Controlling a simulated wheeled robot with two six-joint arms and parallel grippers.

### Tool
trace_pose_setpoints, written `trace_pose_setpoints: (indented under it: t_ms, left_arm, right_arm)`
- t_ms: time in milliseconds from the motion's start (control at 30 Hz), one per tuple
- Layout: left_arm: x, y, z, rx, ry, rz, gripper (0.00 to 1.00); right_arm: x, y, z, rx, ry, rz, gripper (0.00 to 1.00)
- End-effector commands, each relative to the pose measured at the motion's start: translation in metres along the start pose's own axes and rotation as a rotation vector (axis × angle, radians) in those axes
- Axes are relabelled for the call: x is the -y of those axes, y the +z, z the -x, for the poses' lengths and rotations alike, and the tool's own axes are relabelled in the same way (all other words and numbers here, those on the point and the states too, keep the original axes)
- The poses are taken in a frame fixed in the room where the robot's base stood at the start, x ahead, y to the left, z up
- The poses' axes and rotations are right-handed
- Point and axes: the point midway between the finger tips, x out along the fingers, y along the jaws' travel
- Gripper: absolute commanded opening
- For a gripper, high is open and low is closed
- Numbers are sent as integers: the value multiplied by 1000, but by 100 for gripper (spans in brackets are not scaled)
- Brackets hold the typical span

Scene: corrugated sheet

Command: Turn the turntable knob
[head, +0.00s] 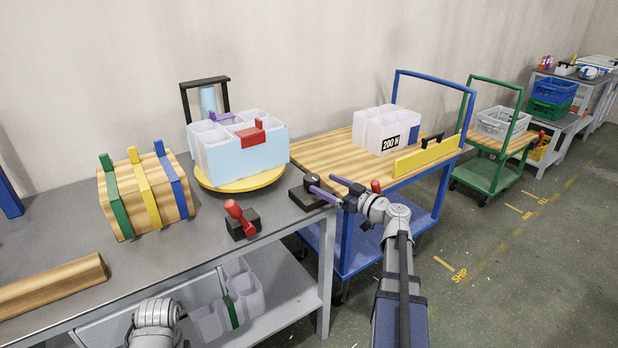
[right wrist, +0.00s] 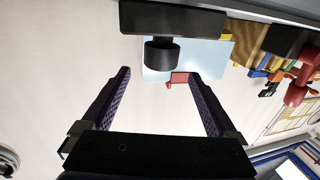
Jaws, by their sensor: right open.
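The turntable (head: 240,184) is a yellow disc on the grey bench, bearing a light-blue and white compartment box (head: 240,158) with a red tab. A black knob (right wrist: 162,55) on a black base plate (right wrist: 170,18) shows in the right wrist view; its base (head: 308,199) sits at the bench's right edge in the head view. My right gripper (head: 323,183) is open, its purple fingers reaching toward the knob. In the right wrist view, the knob lies just beyond and between the fingertips (right wrist: 160,74); contact cannot be told. My left gripper is out of view.
A red-handled device (head: 241,217) stands in front of the turntable. A strapped wooden block (head: 146,191) is left of it, and a wooden bar (head: 50,285) lies lower left. A blue cart (head: 325,155) with a white box (head: 387,128) stands to the right.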

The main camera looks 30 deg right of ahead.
Motion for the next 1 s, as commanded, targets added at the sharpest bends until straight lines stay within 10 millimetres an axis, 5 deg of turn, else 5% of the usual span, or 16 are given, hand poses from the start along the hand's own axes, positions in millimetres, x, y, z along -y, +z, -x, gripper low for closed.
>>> trace_pose_setpoints:
  t_ms: [400, 833, 1000]
  left_arm:
    - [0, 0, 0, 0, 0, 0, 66]
    - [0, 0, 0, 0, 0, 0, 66]
    - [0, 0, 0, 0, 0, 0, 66]
  right_arm:
    - [0, 0, -59, 1, -2, -1, 94]
    - [1, 0, -66, 1, -2, -1, 92]
    - [1, 0, -66, 1, -2, -1, 73]
